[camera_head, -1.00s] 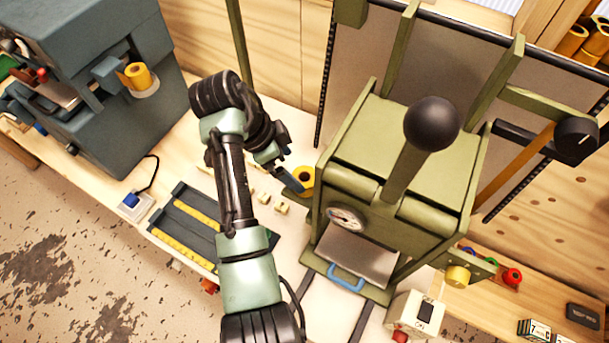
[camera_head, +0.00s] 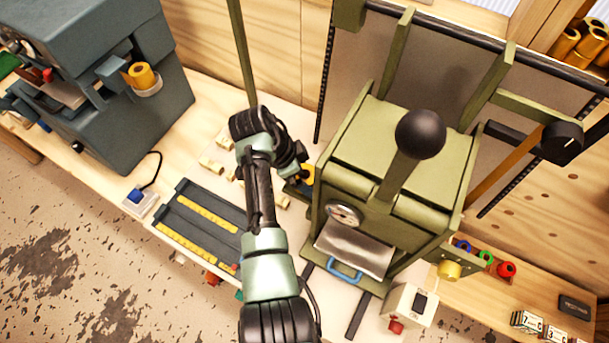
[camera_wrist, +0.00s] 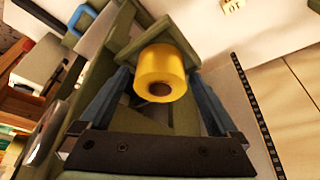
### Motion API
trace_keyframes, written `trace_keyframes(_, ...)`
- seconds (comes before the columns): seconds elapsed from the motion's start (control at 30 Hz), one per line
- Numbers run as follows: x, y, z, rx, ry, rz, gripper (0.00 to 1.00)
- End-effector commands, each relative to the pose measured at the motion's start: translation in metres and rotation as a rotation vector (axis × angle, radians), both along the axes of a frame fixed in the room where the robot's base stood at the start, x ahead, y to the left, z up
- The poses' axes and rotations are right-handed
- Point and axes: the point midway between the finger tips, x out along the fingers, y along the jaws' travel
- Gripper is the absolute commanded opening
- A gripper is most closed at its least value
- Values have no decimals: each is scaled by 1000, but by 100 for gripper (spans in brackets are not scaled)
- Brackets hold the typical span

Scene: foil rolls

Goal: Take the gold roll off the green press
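The green press (camera_head: 400,150) stands right of centre in the head view, with a black ball-topped lever. The gold roll (camera_wrist: 160,72) sits on a small green bracket on the press's left side. In the head view, only a sliver of this roll (camera_head: 308,175) shows behind my gripper (camera_head: 298,180). In the wrist view, my gripper (camera_wrist: 158,78) is open, with one blue-grey finger on each side of the roll. The fingers look close to its sides; I cannot tell whether they touch it.
A dark grey machine (camera_head: 110,95) at the left bears another gold roll (camera_head: 142,75). A dark tray with yellow strips (camera_head: 205,220) and small pale blocks (camera_head: 212,166) lie on the bench. A white box with a red button (camera_head: 408,306) stands in front of the press.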

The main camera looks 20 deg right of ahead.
Motion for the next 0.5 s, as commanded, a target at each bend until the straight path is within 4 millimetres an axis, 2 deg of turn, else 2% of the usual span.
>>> trace_keyframes(0.03,0,0,0,0,0,0,86)
trace_keyframes(0.07,0,0,0,0,0,0,80)
trace_keyframes(0.43,0,0,1,0,0,0,14)
trace_keyframes(0.47,0,0,1,0,0,0,9)
trace_keyframes(0.5,0,0,1,-1,-1,0,9)
